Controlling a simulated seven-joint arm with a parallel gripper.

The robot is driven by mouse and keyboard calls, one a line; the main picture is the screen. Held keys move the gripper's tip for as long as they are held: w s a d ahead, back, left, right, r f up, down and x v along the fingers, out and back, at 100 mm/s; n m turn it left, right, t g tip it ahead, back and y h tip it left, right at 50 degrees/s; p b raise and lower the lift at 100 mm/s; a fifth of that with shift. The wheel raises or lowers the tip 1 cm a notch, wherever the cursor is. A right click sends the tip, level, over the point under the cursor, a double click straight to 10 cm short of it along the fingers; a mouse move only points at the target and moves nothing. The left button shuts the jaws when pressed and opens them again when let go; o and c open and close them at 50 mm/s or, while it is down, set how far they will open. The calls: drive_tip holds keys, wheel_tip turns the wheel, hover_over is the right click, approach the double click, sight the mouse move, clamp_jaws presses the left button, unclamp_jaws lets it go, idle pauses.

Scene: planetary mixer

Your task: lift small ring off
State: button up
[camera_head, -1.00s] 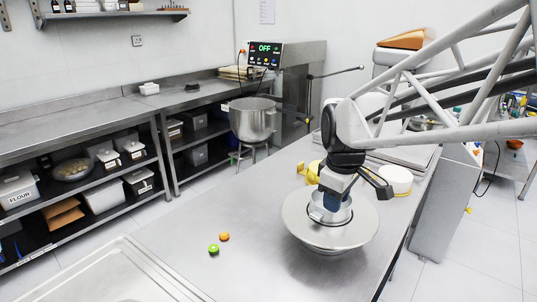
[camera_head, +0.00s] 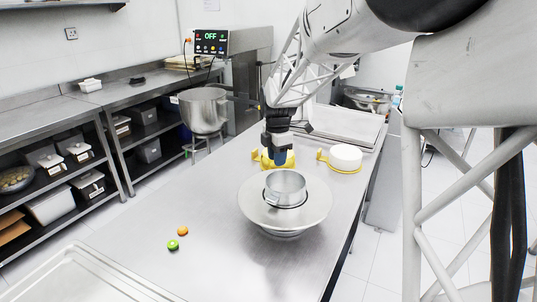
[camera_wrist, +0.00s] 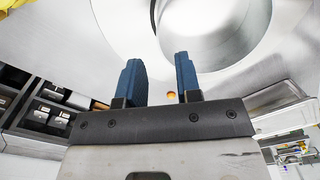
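A small metal ring (camera_head: 286,188) stands upright on a round silver turntable (camera_head: 315,208) on the steel table. My gripper (camera_head: 279,158) is just behind the ring's far rim in the head view, with its blue fingers pointing down. In the wrist view the two blue fingers (camera_wrist: 160,78) are apart with nothing between them. The ring's curved metal wall (camera_wrist: 220,30) fills the upper part of that view, beyond the fingertips. Whether a finger touches the ring cannot be told.
A yellow object (camera_head: 262,157) and a white round block with a yellow piece (camera_head: 345,157) lie behind the turntable. An orange item (camera_head: 183,231) and a green item (camera_head: 173,245) lie at left. A mixer bowl (camera_head: 203,110) stands beyond the table. The table's front middle is clear.

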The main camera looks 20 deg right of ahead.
sight(276, 184)
idle(0.4)
drive_tip(key=shift+f, duration=3.9)
clamp_jaws()
